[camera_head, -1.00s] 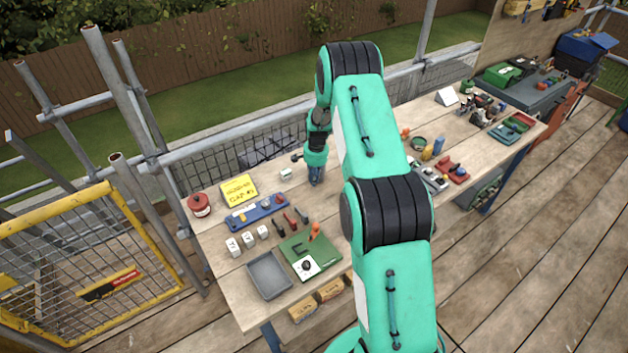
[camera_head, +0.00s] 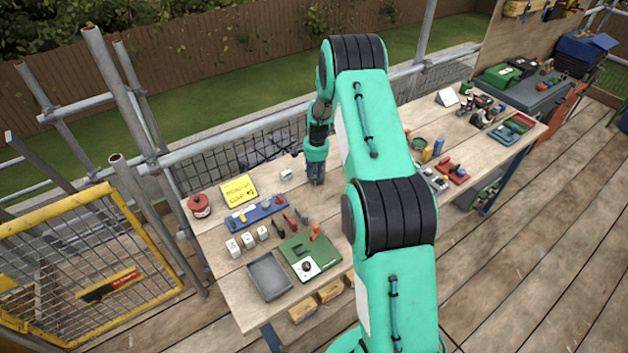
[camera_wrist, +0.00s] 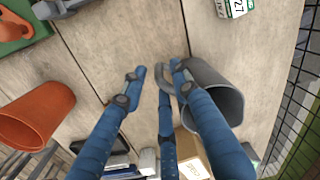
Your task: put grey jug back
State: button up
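The grey jug (camera_wrist: 214,100) shows in the wrist view, right of centre, with its open mouth facing the lower right. Its curved handle reaches left among my fingertips. My gripper (camera_wrist: 158,73) has its blue fingers spread, with clear space between the left finger and the others; the right finger passes in front of the jug. I cannot tell whether any finger touches the handle. In the head view my gripper (camera_head: 316,179) is low over the workbench (camera_head: 225,281), behind my arm, and the jug cannot be made out there.
An orange cup (camera_wrist: 37,113) lies left in the wrist view. A white numbered block (camera_head: 286,174) stands left of my gripper. A mesh rail runs behind the bench.

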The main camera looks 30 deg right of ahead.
jog(key=r, duration=0.8)
jog(key=shift+s+d+r, duration=0.1)
jog(key=shift+s+r, duration=0.1)
jog(key=shift+r, duration=0.15)
jog(key=shift+r, duration=0.25)
jog(key=s+a+r+n+t, duration=0.15)
jog(key=s+a+r, duration=0.35)
jog(key=r, duration=0.5)
jog(key=s+a+r+n, duration=0.3)
jog(key=s+a+r, duration=0.1)
jog(key=a+r, duration=0.5)
jog(key=s+a+r+n+t, duration=0.15)
jog(key=s+a+r, duration=0.3)
jog(key=r, duration=0.75)
jog(key=s+a+r+n, duration=0.2)
jog(key=s+a, duration=0.2)
jog(key=s, duration=0.6)
jog(key=s+a+r+n+t, duration=0.1)
jog(key=s+a, duration=0.4)
jog(key=s, duration=0.5)
jog(key=s+a+r+n+t, duration=0.1)
jog(key=s+a+r+n, duration=0.2)
jog(key=s, duration=0.7)
jog(key=shift+a+r+n, duration=0.4)
jog(key=shift+a+r, duration=0.25)
jog(key=shift+a, duration=0.6)
